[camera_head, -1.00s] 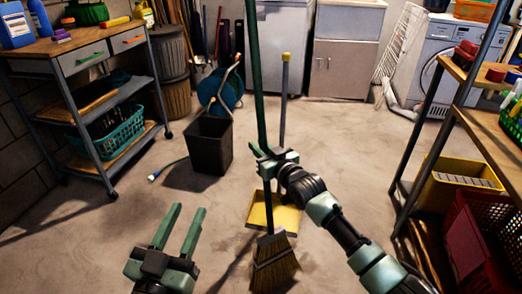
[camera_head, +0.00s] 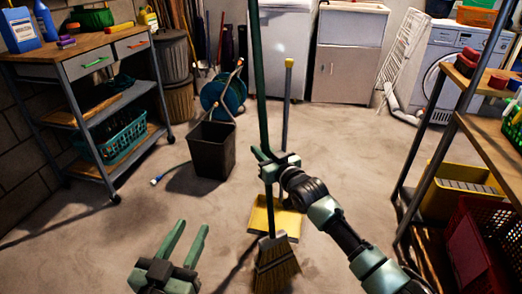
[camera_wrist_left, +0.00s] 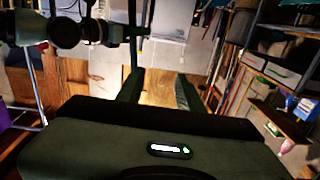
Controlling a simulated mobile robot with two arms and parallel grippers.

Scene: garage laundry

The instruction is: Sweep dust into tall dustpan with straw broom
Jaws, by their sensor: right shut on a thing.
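The straw broom (camera_head: 275,265) stands nearly upright on its bristles, its long green handle rising through my right gripper (camera_head: 268,160). My right gripper is shut on the handle. The yellow tall dustpan (camera_head: 287,219) is on the floor just behind the bristles, its grey upright handle (camera_head: 287,105) topped in yellow; the broom partly hides it. My left gripper (camera_head: 188,240) is open and empty, low at the left, away from the broom; its fingers also show in the left wrist view (camera_wrist_left: 158,92). Dust is hard to tell on the mottled floor.
A dark bin (camera_head: 212,150) and a blue hose reel (camera_head: 222,95) stand at centre left. A workbench cart (camera_head: 88,62) is at left. Shelving with a yellow bin (camera_head: 445,200) and a red crate (camera_head: 462,250) lines the right. Floor between is open.

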